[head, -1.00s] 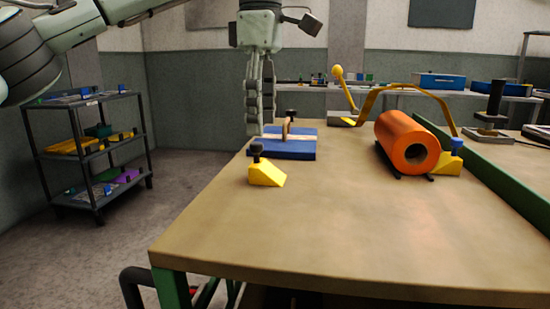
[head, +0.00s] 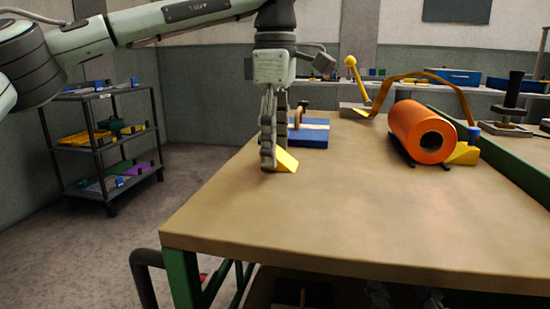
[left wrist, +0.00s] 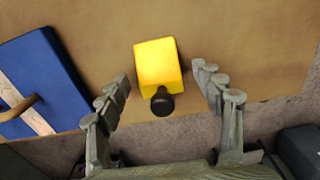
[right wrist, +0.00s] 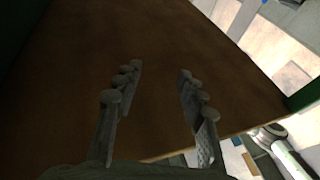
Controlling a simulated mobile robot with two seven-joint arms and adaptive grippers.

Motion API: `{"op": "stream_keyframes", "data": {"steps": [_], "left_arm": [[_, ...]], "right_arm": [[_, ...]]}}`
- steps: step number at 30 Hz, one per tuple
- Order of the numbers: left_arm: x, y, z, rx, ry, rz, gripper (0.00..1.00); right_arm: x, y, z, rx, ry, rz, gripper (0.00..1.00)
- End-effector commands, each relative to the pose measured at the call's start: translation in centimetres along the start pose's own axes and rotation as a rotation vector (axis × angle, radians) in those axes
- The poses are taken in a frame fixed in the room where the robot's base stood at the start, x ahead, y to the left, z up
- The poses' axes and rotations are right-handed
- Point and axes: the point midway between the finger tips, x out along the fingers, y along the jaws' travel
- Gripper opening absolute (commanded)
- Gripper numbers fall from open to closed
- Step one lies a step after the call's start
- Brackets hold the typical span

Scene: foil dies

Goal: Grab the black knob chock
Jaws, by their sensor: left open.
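The black knob chock is a yellow wedge with a black knob. In the head view the yellow wedge (head: 287,162) shows just right of my left gripper (head: 272,160), which hides its knob. In the left wrist view the chock (left wrist: 158,64) lies between and beyond the open fingers of my left gripper (left wrist: 170,90), with its black knob (left wrist: 162,102) toward the palm. The fingers appear clear of it on both sides. My right gripper (right wrist: 155,85) shows only in the right wrist view, open and empty near the wooden table surface.
A blue block with a light stripe (head: 312,134) stands just behind the chock. An orange roll (head: 420,132) lies on a dark cradle at the right, beside another yellow chock with a blue knob (head: 466,150). The table's front (head: 350,220) is clear.

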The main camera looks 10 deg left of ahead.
Motion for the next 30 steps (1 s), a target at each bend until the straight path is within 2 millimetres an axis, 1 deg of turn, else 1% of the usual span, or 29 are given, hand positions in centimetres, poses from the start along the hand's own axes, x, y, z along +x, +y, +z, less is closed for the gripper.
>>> {"op": "stream_keyframes", "data": {"steps": [2, 5, 15, 16, 22, 26, 28, 30], "left_arm": [[0.0, 0.0, 0.0, 0.0, 0.0, 0.0, 0.67], [0.0, 0.0, 0.0, 0.0, 0.0, 0.0, 0.56], [-0.1, 0.0, 0.0, 0.0, 0.001, 0.0, 0.14], [-0.1, 0.0, 0.0, 0.0, 0.0, 0.0, 0.12], [-0.1, 0.0, 0.0, 0.0, 0.0, 0.0, 0.12], [-0.5, 0.0, 0.0, 0.0, 0.001, 0.001, 0.12], [-0.9, 0.0, 0.0, 0.0, 0.0, 0.001, 0.12], [-1.6, 0.0, 0.1, 0.0, -0.001, 0.002, 0.12]], "right_arm": [[0.0, 0.0, 0.0, 0.0, 0.0, 0.0, 0.4], [0.0, 0.0, 0.0, 0.0, -0.001, 0.0, 0.4], [0.0, 0.0, 0.0, 0.0, -0.002, 0.0, 0.4], [0.0, 0.0, 0.0, 0.0, -0.002, 0.0, 0.4], [0.0, 0.0, 0.0, 0.0, -0.002, 0.0, 0.4], [0.0, 0.0, 0.1, -0.001, -0.009, 0.001, 0.4], [0.1, 0.2, 0.4, -0.005, -0.03, 0.003, 0.4], [0.0, 0.7, 1.5, -0.016, -0.078, 0.011, 0.4]]}}
